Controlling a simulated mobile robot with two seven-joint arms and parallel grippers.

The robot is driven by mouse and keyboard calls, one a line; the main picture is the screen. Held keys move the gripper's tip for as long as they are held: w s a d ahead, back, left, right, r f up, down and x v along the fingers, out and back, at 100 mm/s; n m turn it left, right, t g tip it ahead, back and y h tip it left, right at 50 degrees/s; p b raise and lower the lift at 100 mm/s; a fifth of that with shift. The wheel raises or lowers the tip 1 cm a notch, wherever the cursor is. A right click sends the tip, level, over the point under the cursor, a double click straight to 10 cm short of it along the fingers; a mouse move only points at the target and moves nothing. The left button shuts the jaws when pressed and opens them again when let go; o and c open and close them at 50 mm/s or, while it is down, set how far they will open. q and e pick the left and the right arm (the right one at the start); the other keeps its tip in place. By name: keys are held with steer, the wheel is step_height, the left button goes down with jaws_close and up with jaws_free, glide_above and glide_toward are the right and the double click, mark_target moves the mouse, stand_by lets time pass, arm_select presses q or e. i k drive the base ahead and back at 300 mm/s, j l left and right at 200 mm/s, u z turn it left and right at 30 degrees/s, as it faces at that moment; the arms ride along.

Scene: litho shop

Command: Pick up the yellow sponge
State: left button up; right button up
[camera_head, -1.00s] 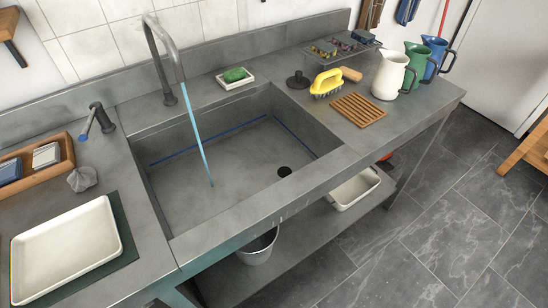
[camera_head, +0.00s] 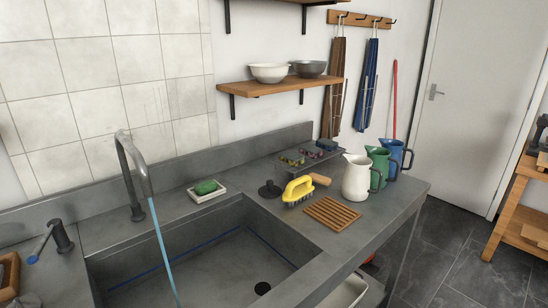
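I see no plain yellow sponge in the head view. A green sponge or bar of soap (camera_head: 206,187) lies in a white dish (camera_head: 209,195) behind the sink. Neither of my grippers is in view.
A slatted wooden rack (camera_head: 332,212), white jug (camera_head: 356,178), green jug (camera_head: 377,165) and blue jug (camera_head: 397,157) stand on the right. Water runs from the tap (camera_head: 138,180). A shelf (camera_head: 285,84) hangs above.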

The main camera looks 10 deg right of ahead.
mark_target(291, 159)
steer(key=l+u, duration=0.1)
steer(key=u, duration=0.3)
steer(key=l+u, duration=0.15)
steer(key=u, duration=0.2)
steer(key=i+l+u, duration=0.1)
steer(key=u, duration=0.3)
steer(key=l+u, duration=0.15)
steer(key=u, duration=0.25)
steer(key=k+l+u, duration=0.2)
steer(key=l, duration=0.2)
steer(key=l+u, duration=0.15)
steer(key=l, duration=0.3)
steer(key=k+l+u, duration=0.2)
steer(key=l, duration=0.15)
steer(key=k+l+u, duration=0.2)
steer(key=l, duration=0.2)
steer(key=k+l+u, duration=0.15)
steer(key=l, duration=0.2)
steer(key=i, duration=0.05)
